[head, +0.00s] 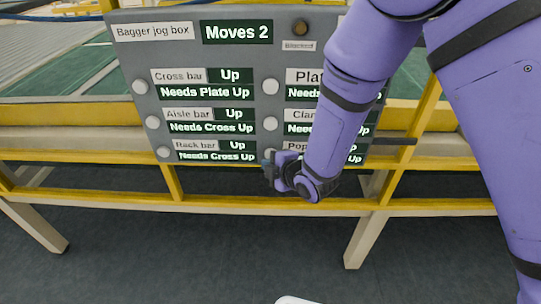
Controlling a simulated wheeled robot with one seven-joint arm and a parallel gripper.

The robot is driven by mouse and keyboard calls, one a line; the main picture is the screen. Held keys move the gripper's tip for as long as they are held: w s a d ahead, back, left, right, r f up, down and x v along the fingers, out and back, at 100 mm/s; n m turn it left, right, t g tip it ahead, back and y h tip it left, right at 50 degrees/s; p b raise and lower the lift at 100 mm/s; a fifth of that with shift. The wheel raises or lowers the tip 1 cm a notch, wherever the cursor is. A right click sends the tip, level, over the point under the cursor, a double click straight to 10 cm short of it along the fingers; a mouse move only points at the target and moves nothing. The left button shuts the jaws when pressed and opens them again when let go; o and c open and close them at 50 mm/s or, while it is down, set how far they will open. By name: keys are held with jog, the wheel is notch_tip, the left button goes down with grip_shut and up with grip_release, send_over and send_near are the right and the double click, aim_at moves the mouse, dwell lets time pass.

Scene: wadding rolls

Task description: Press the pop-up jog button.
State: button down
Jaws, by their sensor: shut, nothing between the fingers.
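The grey bagger jog box panel (225,58) stands upright in front of me. Its bottom right row has a label starting "Pop" (297,147), mostly covered by my purple arm. The pale round button of that row (271,153) shows only in part, just left of the label. My gripper (268,168) is shut and empty at the panel's lower edge, right at or just below this button. I cannot tell whether it touches the button.
The display (237,32) reads "Moves 2". A yellow rail (110,203) runs below the panel.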

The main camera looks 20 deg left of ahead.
jog(key=shift+w, duration=0.1)
jog(key=shift+w+a, duration=0.1)
jog(key=shift+w, duration=0.2)
jog(key=shift+w+a, duration=0.1)
jog(key=shift+w, duration=0.4)
dwell(1.3)
jog(key=shift+s, duration=0.1)
jog(key=shift+s+d, duration=0.2)
jog(key=shift+s, duration=0.6)
jog(key=s, duration=0.2)
jog(key=s+d, duration=0.1)
jog(key=s, duration=0.2)
jog(key=shift+d, duration=0.1)
jog(key=shift+w, duration=0.1)
dwell(0.5)
